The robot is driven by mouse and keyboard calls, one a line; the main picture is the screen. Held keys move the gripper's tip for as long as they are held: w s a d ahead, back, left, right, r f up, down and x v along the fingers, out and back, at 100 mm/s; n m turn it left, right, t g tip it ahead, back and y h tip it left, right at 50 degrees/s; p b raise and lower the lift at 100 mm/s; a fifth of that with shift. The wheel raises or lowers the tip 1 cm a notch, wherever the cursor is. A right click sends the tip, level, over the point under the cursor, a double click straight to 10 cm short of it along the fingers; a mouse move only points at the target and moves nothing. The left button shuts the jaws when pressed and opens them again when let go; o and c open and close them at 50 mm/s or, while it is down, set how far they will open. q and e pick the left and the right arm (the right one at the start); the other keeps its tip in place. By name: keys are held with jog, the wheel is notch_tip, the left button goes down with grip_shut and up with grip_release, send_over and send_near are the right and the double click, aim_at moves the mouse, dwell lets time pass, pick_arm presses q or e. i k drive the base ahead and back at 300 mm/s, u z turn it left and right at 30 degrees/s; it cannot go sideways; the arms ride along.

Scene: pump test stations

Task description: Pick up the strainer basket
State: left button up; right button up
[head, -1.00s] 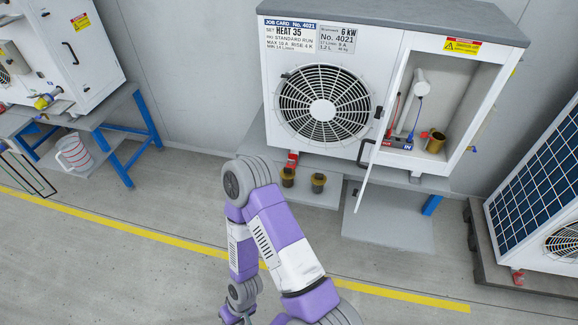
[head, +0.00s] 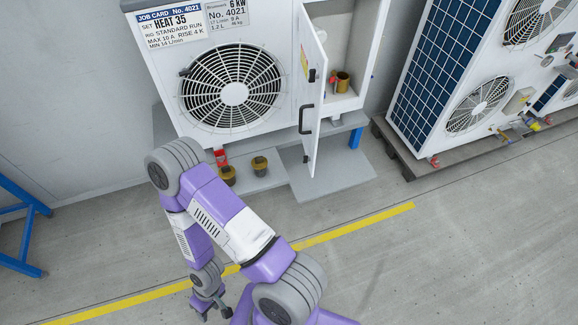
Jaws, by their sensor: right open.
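I cannot tell for certain which part is the strainer basket. A brass-coloured cup (head: 343,82) stands inside the open compartment of the white unit, partly behind the door's edge. Two small brass-coloured pieces with dark tops, a left one (head: 228,175) and a right one (head: 260,166), stand on the low grey shelf under the fan. My right gripper (head: 212,312) is open low at the bottom of the view, well apart from all of these. My left gripper is out of view.
The white unit's door (head: 312,90) stands open, sticking out towards me. A red part (head: 220,157) sits beside the brass pieces. A blue-legged bench (head: 20,230) is at the left. Another unit (head: 440,60) stands on a dark pallet at the right. Floor beyond the yellow line (head: 350,230) is clear.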

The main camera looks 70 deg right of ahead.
aim_at(259, 164)
jog(key=z, duration=2.7)
jog(key=i, duration=1)
